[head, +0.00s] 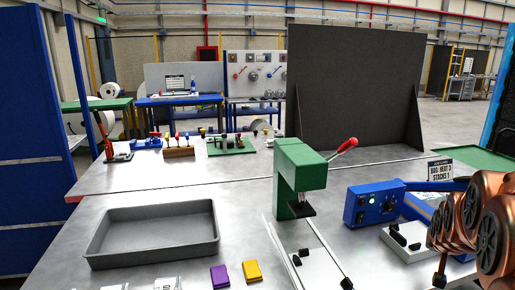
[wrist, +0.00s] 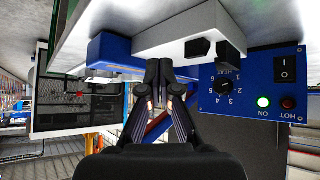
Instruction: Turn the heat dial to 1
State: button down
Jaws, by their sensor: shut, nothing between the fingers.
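The heat dial (wrist: 224,87) is a small black knob on the face of a blue control box (wrist: 255,88), with white numbers around it. The wrist view shows the box upside down. Which number the dial points to is too small to tell. In the head view the blue box (head: 373,205) stands right of the green press. My gripper (wrist: 160,70) is shut and empty. In the wrist picture it is left of the dial and apart from it. In the head view my fingers cannot be made out clearly.
A green press (head: 300,175) with a red-tipped lever, a grey tray (head: 155,252) and a job card (head: 440,170) reading "HEAT 3" stand nearby.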

jog(key=w+d+r+n+t+h+b, duration=0.3)
jog(key=w+d+r+n, duration=0.1)
jog(key=d+r+n, duration=0.3)
jog(key=n+t+y+b, duration=0.5)
jog(key=n+t+y, duration=0.2)
jog(key=n, duration=0.8)
send_over(416, 233)
jog(key=d, duration=0.4)
jog(key=f, duration=0.4)
jog(key=shift+w+a, duration=0.2)
jog(key=shift+w, duration=0.15)
jog(key=a+f+n+y, duration=0.1)
jog(key=a+f+n+y+b, duration=0.1)
jog(key=y, duration=0.1)
jog(key=a+f+n+y, duration=0.1)
jog(key=f+n, duration=0.1)
jog(key=shift+s+b, duration=0.25)
jog(key=shift+b, duration=0.1)
jog(key=shift+s+a+f+n+y, duration=0.1)
jog(key=shift+a+f+n+y, duration=0.2)
jog(key=shift+y, duration=0.3)
jog(key=shift+x, duration=3.5)
jog(key=shift+a, duration=0.1)
